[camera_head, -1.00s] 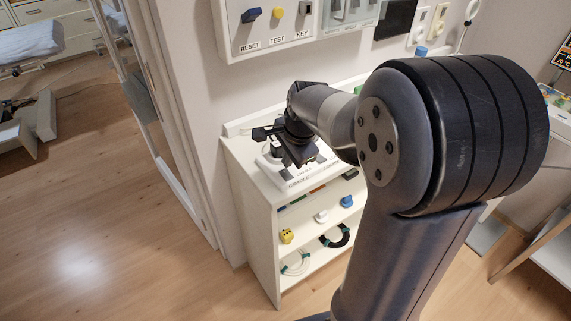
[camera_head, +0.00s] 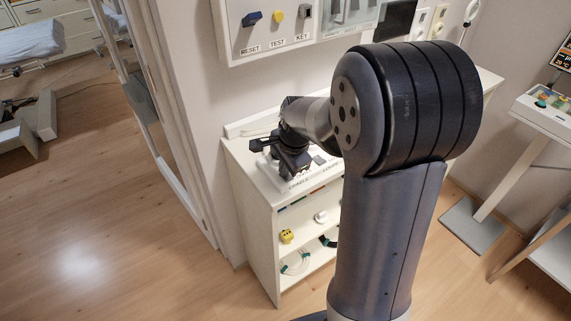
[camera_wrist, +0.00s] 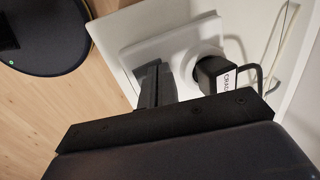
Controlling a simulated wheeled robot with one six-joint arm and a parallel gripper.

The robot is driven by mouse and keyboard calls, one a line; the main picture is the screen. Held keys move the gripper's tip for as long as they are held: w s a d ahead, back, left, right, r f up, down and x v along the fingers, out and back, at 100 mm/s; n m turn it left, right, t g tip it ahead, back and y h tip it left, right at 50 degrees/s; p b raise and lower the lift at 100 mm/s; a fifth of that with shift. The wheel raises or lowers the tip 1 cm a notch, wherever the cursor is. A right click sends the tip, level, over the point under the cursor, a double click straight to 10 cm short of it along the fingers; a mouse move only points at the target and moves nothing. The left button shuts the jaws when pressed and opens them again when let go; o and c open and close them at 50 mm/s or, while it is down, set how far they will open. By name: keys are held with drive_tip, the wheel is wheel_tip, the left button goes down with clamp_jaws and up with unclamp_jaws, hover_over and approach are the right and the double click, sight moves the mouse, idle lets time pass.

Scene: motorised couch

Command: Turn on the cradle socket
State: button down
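The white cradle socket plate (camera_wrist: 185,43) sits on top of the white shelf unit, next to a black plug (camera_wrist: 212,73) with a label starting "CRA". In the head view a label reading "CRADLE" (camera_head: 299,184) is on the front edge of the socket strip. My gripper (camera_head: 290,170) points down over that strip from above. In the wrist view my gripper (camera_wrist: 152,68) has its dark fingers close together, with nothing seen between them. The fingertips overlap the plate; contact cannot be told. The fingers hide part of the socket, and its switch is not clearly visible.
A wall panel (camera_head: 270,45) with RESET, TEST and KEY controls hangs above the shelf unit (camera_head: 250,205). Lower shelves hold a yellow plug (camera_head: 287,236) and coiled cables. A console with buttons (camera_head: 545,104) stands at the right. The floor at the left is open.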

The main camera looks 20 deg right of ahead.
drive_tip(key=shift+s, duration=0.15)
drive_tip(key=shift+s+d, duration=0.3)
drive_tip(key=shift+s, duration=0.4)
drive_tip(key=shift+r+p, duration=0.3)
drive_tip(key=shift+r, duration=0.05)
drive_tip(key=p+v, duration=0.1)
drive_tip(key=v, duration=1.2)
drive_tip(key=shift+s+p, duration=0.35)
drive_tip(key=shift+s, duration=0.05)
drive_tip(key=shift+d, duration=0.1)
